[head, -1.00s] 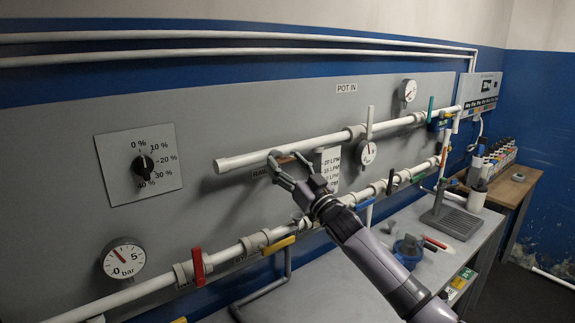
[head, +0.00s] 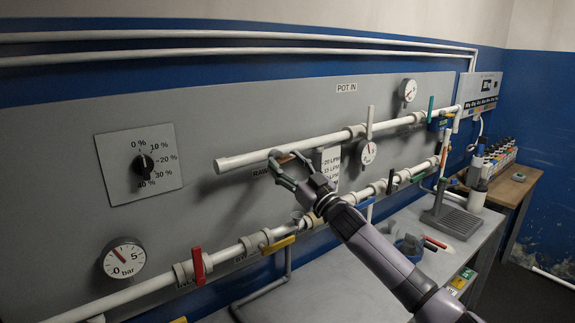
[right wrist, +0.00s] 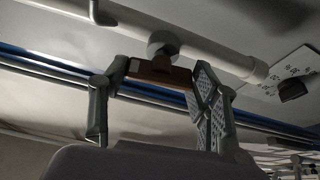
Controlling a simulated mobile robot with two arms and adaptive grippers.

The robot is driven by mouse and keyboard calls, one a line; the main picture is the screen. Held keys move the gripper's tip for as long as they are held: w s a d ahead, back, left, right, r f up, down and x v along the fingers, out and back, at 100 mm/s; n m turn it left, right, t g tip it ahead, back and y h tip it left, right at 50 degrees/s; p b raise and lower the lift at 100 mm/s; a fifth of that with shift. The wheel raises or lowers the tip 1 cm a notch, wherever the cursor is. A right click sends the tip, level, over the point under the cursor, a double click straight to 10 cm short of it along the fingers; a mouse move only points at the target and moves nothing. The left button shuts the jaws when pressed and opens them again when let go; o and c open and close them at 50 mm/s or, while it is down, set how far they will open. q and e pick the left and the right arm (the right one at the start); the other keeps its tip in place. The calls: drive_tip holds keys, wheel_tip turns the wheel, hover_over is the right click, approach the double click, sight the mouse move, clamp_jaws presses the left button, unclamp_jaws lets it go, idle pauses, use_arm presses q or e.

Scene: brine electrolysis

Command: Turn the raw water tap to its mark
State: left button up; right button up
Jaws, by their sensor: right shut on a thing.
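The gripper is shut on the handle. The tap's label is partly covered, with "RAW" readable. The mark for this tap cannot be made out. My left gripper is out of view.
The lower pipe (head: 222,256) carries a red lever (head: 198,266) and a yellow lever (head: 278,245). A percent dial (head: 143,162) is at left. A grey bench (head: 325,283) lies below.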

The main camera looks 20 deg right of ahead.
drive_tip(key=n+y, duration=0.1)
drive_tip(key=n, duration=0.1)
drive_tip(key=n+g+y, duration=0.1)
drive_tip(key=n, duration=0.2)
drive_tip(key=shift+d+r+g+p, duration=0.1)
drive_tip(key=shift+g+p, duration=0.2)
drive_tip(key=n+g, duration=0.1)
drive_tip(key=n, duration=0.1)
drive_tip(key=n+y+p, duration=0.1)
drive_tip(key=n, duration=0.2)
drive_tip(key=shift+d+r+g+y, duration=0.1)
drive_tip(key=shift+g+y, duration=0.2)
drive_tip(key=shift+g, duration=0.1)
drive_tip(key=n+g+p, duration=0.1)
drive_tip(key=n, duration=0.2)
drive_tip(key=n+g+p, duration=0.2)
drive_tip(key=n, duration=0.2)
drive_tip(key=shift+r, duration=0.1)
drive_tip(key=shift+n+g+p, duration=0.5)
drive_tip(key=shift+n+p, duration=0.2)
drive_tip(key=shift+n, duration=0.8)
drive_tip(key=o, duration=1.1)
drive_tip(key=shift+o, duration=0.2)
drive_tip(key=v, duration=1.2)
